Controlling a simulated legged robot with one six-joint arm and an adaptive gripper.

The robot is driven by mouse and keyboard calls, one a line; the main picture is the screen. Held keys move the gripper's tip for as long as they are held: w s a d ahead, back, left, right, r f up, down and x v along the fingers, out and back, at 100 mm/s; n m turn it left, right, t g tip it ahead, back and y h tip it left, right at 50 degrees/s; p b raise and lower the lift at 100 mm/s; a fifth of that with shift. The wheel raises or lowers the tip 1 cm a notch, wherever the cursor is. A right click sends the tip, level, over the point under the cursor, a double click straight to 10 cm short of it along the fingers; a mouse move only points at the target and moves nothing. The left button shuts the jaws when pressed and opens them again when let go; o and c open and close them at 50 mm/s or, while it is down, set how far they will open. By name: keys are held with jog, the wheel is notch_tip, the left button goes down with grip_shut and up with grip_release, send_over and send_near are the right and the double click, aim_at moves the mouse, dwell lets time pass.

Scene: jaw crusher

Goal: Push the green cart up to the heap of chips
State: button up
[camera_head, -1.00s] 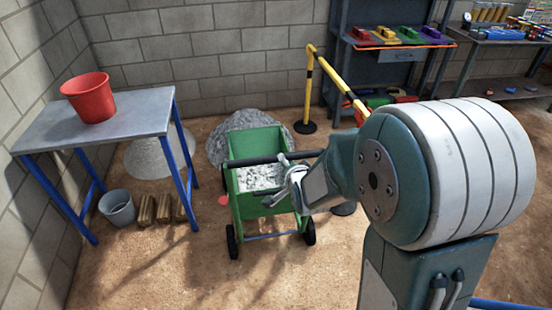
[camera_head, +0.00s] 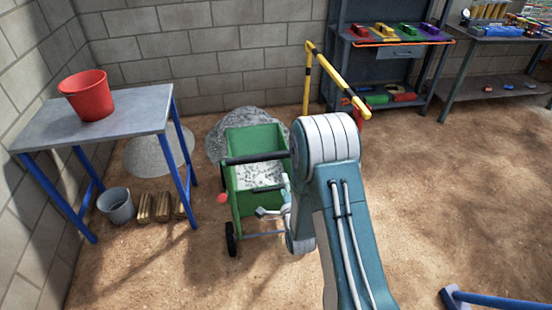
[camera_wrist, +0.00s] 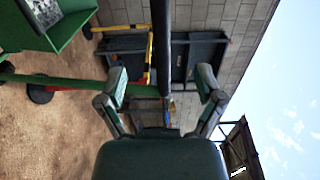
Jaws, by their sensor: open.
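The green cart (camera_head: 256,139) stands upright on its wheels in the head view, with grey chips in its tray. Its black handle bar (camera_head: 250,160) crosses the near side. A dark grey heap (camera_head: 238,117) lies right behind the cart; whether they touch is hidden. A paler heap (camera_head: 150,158) lies to the left, partly behind the table. My gripper (camera_head: 272,202) is at the cart's near right side, partly hidden by my arm. In the wrist view my gripper (camera_wrist: 161,76) is open, and a dark bar (camera_wrist: 163,40) shows between its fingers; contact cannot be told.
A table (camera_head: 95,120) with a red bucket (camera_head: 88,95) stands left. A grey bucket (camera_head: 117,207) and wooden blocks (camera_head: 155,208) are below it. A yellow-black barrier (camera_head: 338,78) stands behind right. Open dirt floor lies to the right.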

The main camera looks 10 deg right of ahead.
aim_at(276, 159)
jog(key=w, duration=1.3)
jog(key=shift+w, duration=0.4)
grip_shut()
